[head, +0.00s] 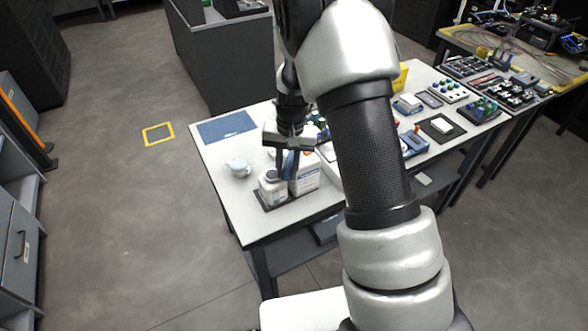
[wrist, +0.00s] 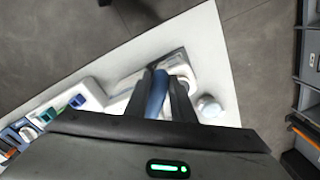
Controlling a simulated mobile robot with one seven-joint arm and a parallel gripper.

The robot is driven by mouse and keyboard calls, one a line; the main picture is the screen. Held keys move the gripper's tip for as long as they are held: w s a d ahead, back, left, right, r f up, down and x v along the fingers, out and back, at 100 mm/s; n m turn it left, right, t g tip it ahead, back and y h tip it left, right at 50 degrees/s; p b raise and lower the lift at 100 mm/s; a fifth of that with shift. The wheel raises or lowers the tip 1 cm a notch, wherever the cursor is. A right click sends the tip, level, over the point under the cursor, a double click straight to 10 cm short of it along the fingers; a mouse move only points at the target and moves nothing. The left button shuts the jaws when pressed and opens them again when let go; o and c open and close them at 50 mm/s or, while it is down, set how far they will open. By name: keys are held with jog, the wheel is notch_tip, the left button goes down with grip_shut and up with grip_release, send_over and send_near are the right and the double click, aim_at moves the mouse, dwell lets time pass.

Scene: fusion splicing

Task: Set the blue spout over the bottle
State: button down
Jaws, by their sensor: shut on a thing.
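My gripper (head: 288,166) points down over the near left part of the white table. It is shut on the blue spout (head: 289,161), which also shows between the dark fingers in the wrist view (wrist: 157,92). A white bottle (head: 271,190) with a dark top stands just below and slightly left of the fingers. In the wrist view, the bottle (wrist: 183,73) is partly hidden behind the fingers. The spout appears close to the bottle's top; I cannot tell whether they touch.
A white box-like container (head: 306,180) stands right beside the bottle, on a dark tray (head: 263,201). A pale round item (head: 238,167) lies to the left, and a blue mat (head: 226,127) behind it. Several devices crowd the table's right side, partly hidden by my arm.

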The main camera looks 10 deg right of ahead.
aim_at(273, 173)
jog(key=m, duration=0.1)
jog(key=w+a+m, duration=0.1)
jog(key=m, duration=0.1)
jog(key=a+m, duration=0.1)
jog(key=shift+w+a+r+m+p, duration=0.1)
jog(key=shift+w+a+m+p, duration=0.1)
jog(key=shift+w+m+p, duration=0.15)
jog(key=shift+w+a+m+p, duration=0.3)
jog(key=shift+w+m, duration=0.25)
jog(key=shift+m, duration=0.55)
jog(key=shift+w+a+m+p, duration=0.3)
jog(key=shift+w+m, duration=0.25)
jog(key=shift+m, duration=0.5)
jog(key=shift+t, duration=0.3)
jog(key=c, duration=1.6)
grip_release()
jog(key=shift+o, duration=0.2)
notch_tip(273, 173, up, 17)
jog(key=s, duration=0.1)
jog(key=shift+d, duration=0.3)
jog(key=shift+r, duration=0.15)
